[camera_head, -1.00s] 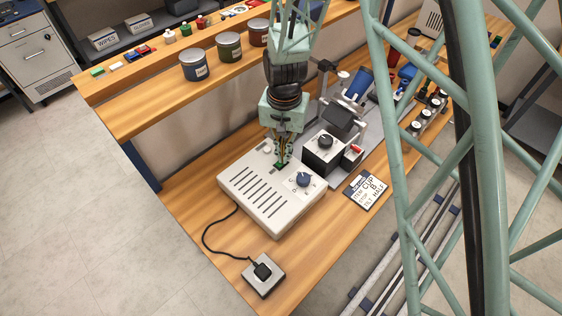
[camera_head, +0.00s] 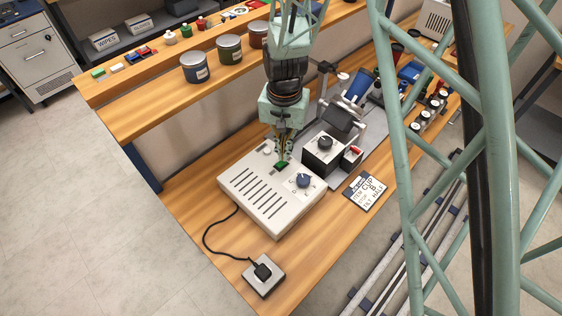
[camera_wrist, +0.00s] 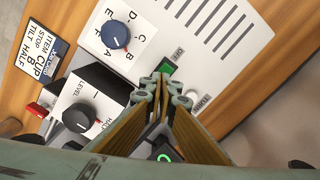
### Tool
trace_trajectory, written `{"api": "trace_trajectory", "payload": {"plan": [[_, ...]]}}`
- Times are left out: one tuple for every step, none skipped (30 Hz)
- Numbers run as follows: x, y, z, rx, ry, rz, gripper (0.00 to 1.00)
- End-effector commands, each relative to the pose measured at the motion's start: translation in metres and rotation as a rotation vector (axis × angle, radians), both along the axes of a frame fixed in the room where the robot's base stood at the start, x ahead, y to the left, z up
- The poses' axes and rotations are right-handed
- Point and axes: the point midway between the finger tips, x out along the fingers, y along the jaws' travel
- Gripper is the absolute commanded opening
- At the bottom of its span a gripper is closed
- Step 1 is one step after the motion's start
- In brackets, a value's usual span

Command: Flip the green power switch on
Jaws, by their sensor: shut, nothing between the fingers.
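The green power switch (camera_head: 281,165) is set in the top face of the pale control box (camera_head: 250,198). In the wrist view the switch (camera_wrist: 167,69) shows just past my fingertips, partly hidden by them. I cannot tell which way the switch is tipped. My gripper (camera_head: 283,157) points down at the box, with shut, empty fingertips close to the switch. The wrist view shows the fingertips (camera_wrist: 162,84) together beside the switch; I cannot tell whether they touch it.
A blue lettered dial (camera_head: 304,180) is on the same box. A black-and-white unit with a black knob (camera_head: 325,142) stands close to the right. A card (camera_head: 366,190) lies on the bench.

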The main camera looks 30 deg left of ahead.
Motion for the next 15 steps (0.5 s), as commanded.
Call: {"api": "trace_trajectory", "payload": {"plan": [[0.0, 0.0, 0.004, 0.0, 0.0, 0.0, 0.0], [0.0, 0.0, 0.005, 0.0, 0.0, 0.0, 0.0], [0.0, 0.0, 0.007, 0.0, 0.0, 0.0, 0.0], [0.0, 0.0, 0.009, 0.0, 0.0, 0.0, 0.0], [0.0, 0.0, 0.01, 0.0, 0.0, 0.0, 0.0], [0.0, 0.0, 0.012, 0.0, 0.0, 0.0, 0.0], [0.0, 0.0, 0.013, 0.0, 0.0, 0.0, 0.0], [0.0, 0.0, 0.015, 0.0, 0.0, 0.0, 0.0], [0.0, 0.0, 0.017, 0.0, 0.0, 0.0, 0.0], [0.0, 0.0, 0.018, 0.0, 0.0, 0.0, 0.0], [0.0, 0.0, 0.02, 0.0, 0.0, 0.0, 0.0], [0.0, 0.0, 0.021, 0.0, 0.0, 0.0, 0.0], [0.0, 0.0, 0.023, 0.0, 0.0, 0.0, 0.0], [0.0, 0.0, 0.024, 0.0, 0.0, 0.0, 0.0], [0.0, 0.0, 0.026, 0.0, 0.0, 0.0, 0.0]]}}
